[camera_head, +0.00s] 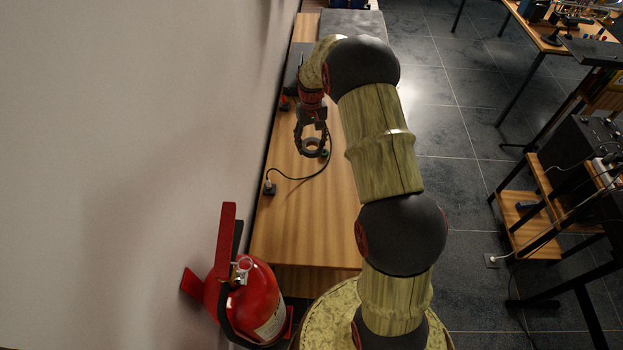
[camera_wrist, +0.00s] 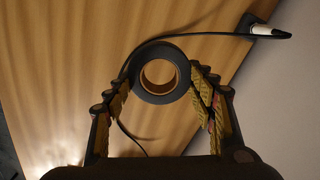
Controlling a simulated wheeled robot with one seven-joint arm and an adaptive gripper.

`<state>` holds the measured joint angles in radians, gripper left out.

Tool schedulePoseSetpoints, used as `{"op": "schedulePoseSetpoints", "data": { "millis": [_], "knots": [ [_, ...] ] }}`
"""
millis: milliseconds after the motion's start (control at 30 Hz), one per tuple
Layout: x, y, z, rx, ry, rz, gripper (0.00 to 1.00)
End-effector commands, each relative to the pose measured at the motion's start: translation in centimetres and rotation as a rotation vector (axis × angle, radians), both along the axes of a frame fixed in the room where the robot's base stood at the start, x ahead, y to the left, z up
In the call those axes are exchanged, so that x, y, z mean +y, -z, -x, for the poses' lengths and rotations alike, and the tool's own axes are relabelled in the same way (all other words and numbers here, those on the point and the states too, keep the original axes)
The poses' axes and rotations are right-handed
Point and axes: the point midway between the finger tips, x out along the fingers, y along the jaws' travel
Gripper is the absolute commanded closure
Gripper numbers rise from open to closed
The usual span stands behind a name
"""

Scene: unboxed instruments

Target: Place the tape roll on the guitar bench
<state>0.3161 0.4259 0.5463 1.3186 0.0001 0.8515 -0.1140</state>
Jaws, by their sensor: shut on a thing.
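The tape roll is a dark ring with a brown inner core, seen in the wrist view (camera_wrist: 160,97) with its hole facing the camera. My gripper (camera_wrist: 160,76) is shut on it, with one finger at each side of the ring. In the head view the tape roll (camera_head: 312,154) is small and dark between the fingers of my gripper (camera_head: 313,147). It is over the long wooden bench (camera_head: 300,220) along the wall. I cannot tell whether the roll touches the bench top. No guitar shows, so I cannot confirm this is the guitar bench.
A black cable (camera_head: 303,178) with a plug (camera_head: 269,188) lies on the bench near my gripper. A red fire extinguisher (camera_head: 250,300) stands at the near left by the wall. A grey flat surface (camera_head: 352,22) is at the bench's far end. The bench's near part is clear.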

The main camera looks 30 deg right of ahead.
Motion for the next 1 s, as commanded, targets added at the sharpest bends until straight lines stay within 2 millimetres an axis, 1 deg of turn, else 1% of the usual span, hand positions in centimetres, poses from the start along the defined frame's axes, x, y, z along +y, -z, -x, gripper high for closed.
{"op": "schedulePoseSetpoints", "data": {
  "millis": [33, 200, 233, 300, 400, 733, 833, 900, 1000],
  "knots": [
    [1.1, 0.7, 0.8, 0.001, -0.004, 0.000, 0.70],
    [4.2, 2.4, 2.9, 0.001, -0.004, 0.000, 0.70],
    [4.7, 2.7, 3.3, 0.001, -0.003, 0.000, 0.70],
    [5.4, 4.1, 3.8, 0.002, -0.002, 0.000, 0.70],
    [6.3, 5.4, 4.4, 0.001, -0.002, 0.000, 0.70],
    [7.6, 7.2, 5.3, 0.001, -0.001, 0.000, 0.70],
    [8.4, 8.5, 5.9, 0.002, -0.003, 0.000, 0.70],
    [8.4, 9.9, 6.0, 0.003, -0.001, -0.001, 0.70],
    [8.4, 11.2, 5.8, 0.000, 0.000, 0.000, 0.70]
  ]
}}
